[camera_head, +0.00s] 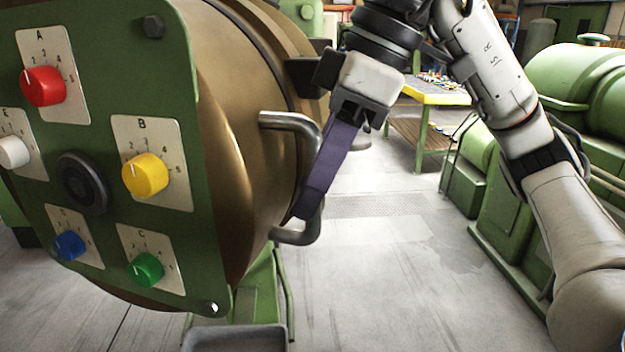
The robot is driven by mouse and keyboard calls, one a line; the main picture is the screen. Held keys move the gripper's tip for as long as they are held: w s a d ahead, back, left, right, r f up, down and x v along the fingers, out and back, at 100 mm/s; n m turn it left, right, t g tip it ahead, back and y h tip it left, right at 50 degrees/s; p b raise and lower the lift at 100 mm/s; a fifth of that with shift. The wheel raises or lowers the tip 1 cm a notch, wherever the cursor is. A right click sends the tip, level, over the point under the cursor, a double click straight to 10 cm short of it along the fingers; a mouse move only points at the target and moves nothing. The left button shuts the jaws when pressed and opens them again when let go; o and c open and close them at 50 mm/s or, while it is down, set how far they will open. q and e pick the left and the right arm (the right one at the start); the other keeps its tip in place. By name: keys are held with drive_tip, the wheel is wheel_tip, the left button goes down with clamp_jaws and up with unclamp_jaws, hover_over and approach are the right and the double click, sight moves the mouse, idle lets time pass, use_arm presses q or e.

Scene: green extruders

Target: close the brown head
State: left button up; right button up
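The brown head (240,110) is a large brown cylinder with a green front plate (100,200) that fills the left of the view. A grey metal handle (312,225) sticks out from its right side. My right gripper (312,200) is at this handle, with its purple fingers pointing down across it. The fingers overlap as seen from here, so I cannot tell whether they are open or closed around the handle. A dark gap shows between the head's front part and the body behind it. My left gripper is not in view.
The plate carries red (42,86), yellow (146,174), blue (69,245), green (147,269) and white knobs (14,152). Green machines (570,100) stand at the right. A yellow-edged table (437,92) stands behind. The floor (380,270) between is clear.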

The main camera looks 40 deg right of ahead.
drive_tip(key=p+v, duration=0.4)
drive_tip(key=v, duration=0.6)
drive_tip(key=shift+p, duration=0.4)
drive_tip(key=shift+w, duration=0.1)
